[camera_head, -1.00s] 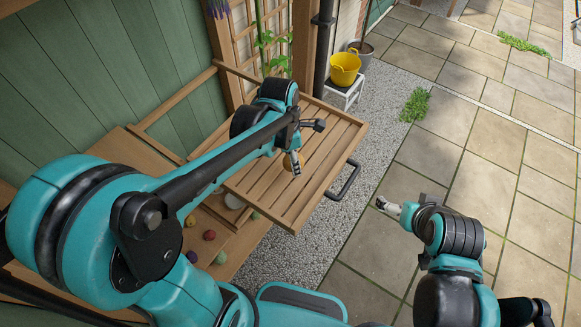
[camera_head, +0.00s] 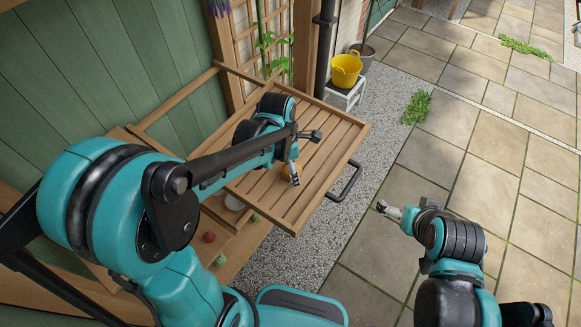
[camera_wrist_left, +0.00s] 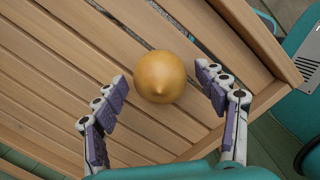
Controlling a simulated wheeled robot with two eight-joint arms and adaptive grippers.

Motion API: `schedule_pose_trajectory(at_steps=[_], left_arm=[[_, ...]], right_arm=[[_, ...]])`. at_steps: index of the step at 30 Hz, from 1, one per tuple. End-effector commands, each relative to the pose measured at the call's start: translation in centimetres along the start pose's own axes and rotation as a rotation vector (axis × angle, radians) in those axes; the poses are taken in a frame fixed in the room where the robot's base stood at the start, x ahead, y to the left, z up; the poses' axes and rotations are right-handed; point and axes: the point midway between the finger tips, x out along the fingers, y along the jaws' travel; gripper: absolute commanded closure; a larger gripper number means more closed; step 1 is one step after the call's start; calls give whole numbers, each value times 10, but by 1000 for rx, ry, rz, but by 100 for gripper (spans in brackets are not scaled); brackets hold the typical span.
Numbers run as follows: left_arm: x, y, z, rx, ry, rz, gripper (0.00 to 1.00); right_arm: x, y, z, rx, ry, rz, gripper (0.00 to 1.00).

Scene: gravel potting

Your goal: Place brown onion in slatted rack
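The slatted rack (camera_head: 325,150) is a wooden tray with raised edges and a dark handle on its right side. The round golden-brown onion (camera_wrist_left: 160,77) rests on or just above its slats; whether it touches them is hard to tell. In the head view the onion (camera_head: 286,171) is mostly hidden behind a finger of my left gripper (camera_head: 303,157). My left gripper is open over the rack, with clear gaps between the onion and both fingers in the left wrist view. My right gripper (camera_head: 384,207) hangs empty over the paving to the right; its fingers are too small to read.
Below the rack is a wooden bench (camera_head: 247,243) with a reddish ball-like item (camera_head: 209,237) and a green one (camera_head: 220,259). A yellow tub (camera_head: 345,69) stands on a white stool behind. A green wall is left; paving is open at right.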

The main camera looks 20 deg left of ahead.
Motion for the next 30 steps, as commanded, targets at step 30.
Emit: schedule_pose_trajectory(at_steps=[30], left_arm=[[-122, -1, 0, 9, -1, 2, 28]], right_arm=[[-24, 0, -17, 0, 0, 0, 2]])
